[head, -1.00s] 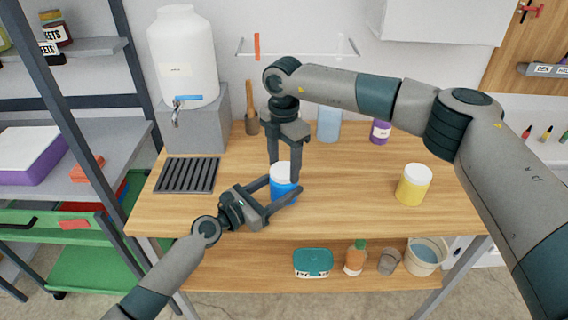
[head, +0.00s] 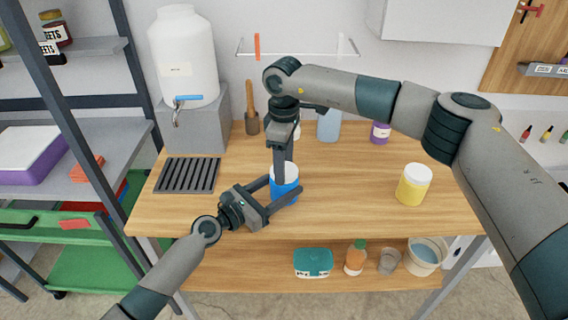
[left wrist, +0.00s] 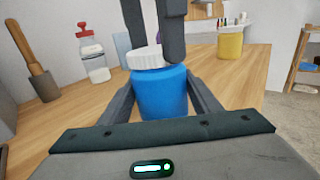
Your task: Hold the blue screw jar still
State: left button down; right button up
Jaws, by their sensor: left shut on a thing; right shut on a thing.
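The blue screw jar (head: 285,192) with its white lid stands upright on the wooden table. It also shows large in the left wrist view (left wrist: 161,95), its white lid (left wrist: 146,58) looking slightly tilted there. My left gripper (head: 281,192) is shut on the jar's body, one finger on each side. My right gripper (head: 282,170) comes down from above and is shut on the lid. In the left wrist view its dark fingers hide part of the lid.
A yellow jar (head: 413,186) stands at the right of the table. A white water dispenser (head: 184,60) on a grey block and a dark drip grate (head: 187,175) are at the left. A purple jar (head: 380,132) and a light blue bottle (head: 329,125) stand at the back.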

jog(key=o, duration=1)
jog(key=shift+r, duration=0.1)
jog(key=shift+r, duration=2.15)
jog(key=shift+c, duration=0.4)
